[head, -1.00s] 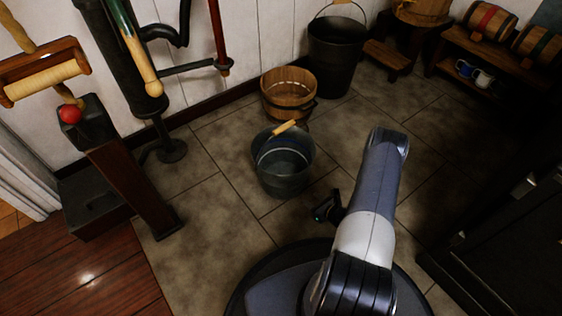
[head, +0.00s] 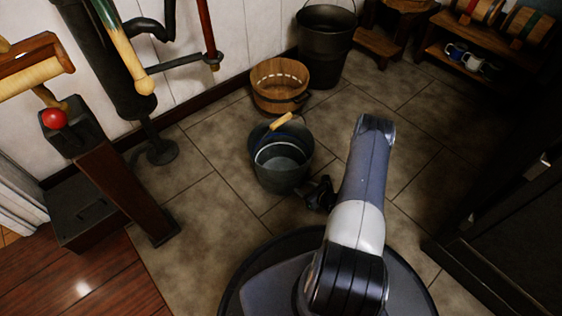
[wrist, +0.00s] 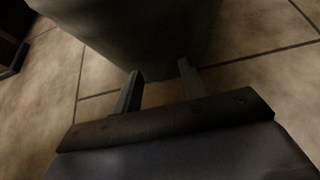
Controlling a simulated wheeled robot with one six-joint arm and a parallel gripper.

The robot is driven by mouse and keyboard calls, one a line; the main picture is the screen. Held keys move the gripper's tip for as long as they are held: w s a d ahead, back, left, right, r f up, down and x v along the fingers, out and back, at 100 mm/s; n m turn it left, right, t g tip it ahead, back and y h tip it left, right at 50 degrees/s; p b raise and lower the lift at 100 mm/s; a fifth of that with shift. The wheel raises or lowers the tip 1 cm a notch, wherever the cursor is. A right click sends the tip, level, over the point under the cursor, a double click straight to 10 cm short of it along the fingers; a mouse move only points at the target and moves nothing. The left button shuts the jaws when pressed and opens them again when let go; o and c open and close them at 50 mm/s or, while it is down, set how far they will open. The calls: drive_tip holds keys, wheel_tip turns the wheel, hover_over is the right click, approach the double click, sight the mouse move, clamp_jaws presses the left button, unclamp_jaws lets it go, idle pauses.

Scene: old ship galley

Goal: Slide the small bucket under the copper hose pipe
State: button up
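The small grey metal bucket (head: 272,172) with a wooden handle grip stands upright on the tiled floor. It also shows in the wrist view (wrist: 140,30), filling the top. My gripper (head: 316,193) is low at the bucket's right side, partly hidden by my arm. In the wrist view its two fingers (wrist: 160,78) are apart with nothing between them. Their tips are at the bucket's lower wall; I cannot tell whether they touch. A reddish, copper-like pipe (head: 208,30) runs down the wall at the upper left and meets a dark horizontal pipe.
A wooden tub (head: 280,90) stands just behind the bucket, and a large dark bucket (head: 326,48) behind that. A black pump (head: 120,75) and a slanted wooden post (head: 125,190) stand left. The floor (head: 205,205) left of the bucket is clear. A dark cabinet (head: 515,220) is right.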

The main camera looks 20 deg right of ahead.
sight(265, 150)
drive_tip(key=shift+w+a, duration=0.35)
drive_tip(key=shift+w, duration=0.6)
drive_tip(key=shift+w+a, duration=0.4)
drive_tip(key=shift+w, duration=0.6)
drive_tip(key=shift+w+a, duration=0.35)
drive_tip(key=shift+w, duration=0.6)
drive_tip(key=shift+w+a, duration=0.2)
drive_tip(key=shift+w, duration=0.3)
drive_tip(key=shift+w+a, duration=0.2)
drive_tip(key=shift+w, duration=0.35)
drive_tip(key=shift+w+a, duration=0.55)
drive_tip(key=shift+w, duration=0.8)
drive_tip(key=shift+w+a, duration=0.6)
drive_tip(key=shift+w, duration=0.75)
drive_tip(key=shift+w+a, duration=0.55)
drive_tip(key=shift+w, duration=0.8)
drive_tip(key=shift+w+a+r, duration=0.1)
drive_tip(key=shift+w+a, duration=0.45)
drive_tip(key=shift+w, duration=0.85)
drive_tip(key=shift+w+a+f, duration=0.1)
drive_tip(key=shift+w+a, duration=0.5)
drive_tip(key=shift+w, duration=0.8)
drive_tip(key=shift+w+a+r, duration=0.1)
drive_tip(key=shift+w+a, duration=0.45)
drive_tip(key=shift+w, duration=0.85)
